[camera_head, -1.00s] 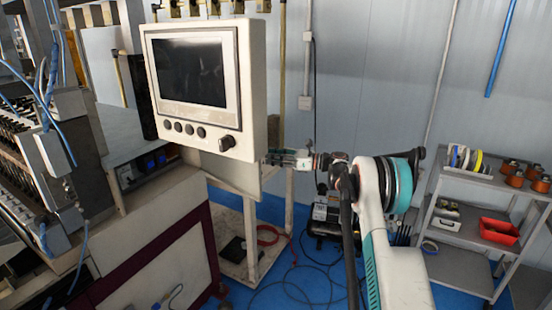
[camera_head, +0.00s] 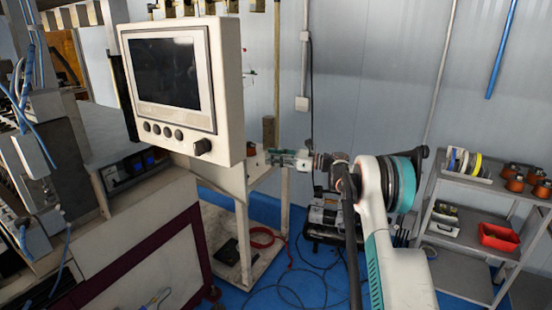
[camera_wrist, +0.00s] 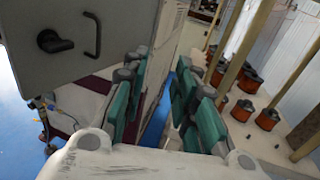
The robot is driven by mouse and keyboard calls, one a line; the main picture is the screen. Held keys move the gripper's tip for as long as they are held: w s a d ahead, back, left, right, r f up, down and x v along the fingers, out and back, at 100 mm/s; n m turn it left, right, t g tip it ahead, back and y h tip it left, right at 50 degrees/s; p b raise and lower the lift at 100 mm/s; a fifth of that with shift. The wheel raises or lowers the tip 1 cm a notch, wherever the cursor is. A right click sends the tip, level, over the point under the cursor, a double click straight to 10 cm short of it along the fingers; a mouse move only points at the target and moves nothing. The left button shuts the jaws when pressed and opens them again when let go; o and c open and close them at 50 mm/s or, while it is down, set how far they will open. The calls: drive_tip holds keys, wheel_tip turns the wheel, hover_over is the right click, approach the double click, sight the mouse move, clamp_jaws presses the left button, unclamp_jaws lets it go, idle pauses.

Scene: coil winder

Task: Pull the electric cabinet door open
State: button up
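The electric cabinet (camera_head: 216,60) is a cream box with a dark screen and several knobs on its front, at upper left in the head view. In the wrist view, its grey door (camera_wrist: 85,68) fills the upper left. The door carries a black C-shaped handle (camera_wrist: 93,33) and a black latch knob (camera_wrist: 54,41), and looks closed. My gripper (camera_head: 285,160) is to the right of the cabinet in the head view. In the wrist view, its teal-padded fingers (camera_wrist: 165,70) are apart, with nothing seen held between them. The handle lies left of the fingers, clear of them.
The coil winder machine (camera_head: 150,225) stands at left, below the cabinet. A grey shelf (camera_head: 465,230) with spools and a red bin (camera_head: 498,236) stands at right. Cables lie on the blue floor. Orange spools (camera_wrist: 242,110) and wooden posts show at right in the wrist view.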

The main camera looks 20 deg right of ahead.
drive_tip(key=shift+d, duration=0.25)
idle(0.4)
drive_tip(key=v, duration=1.2)
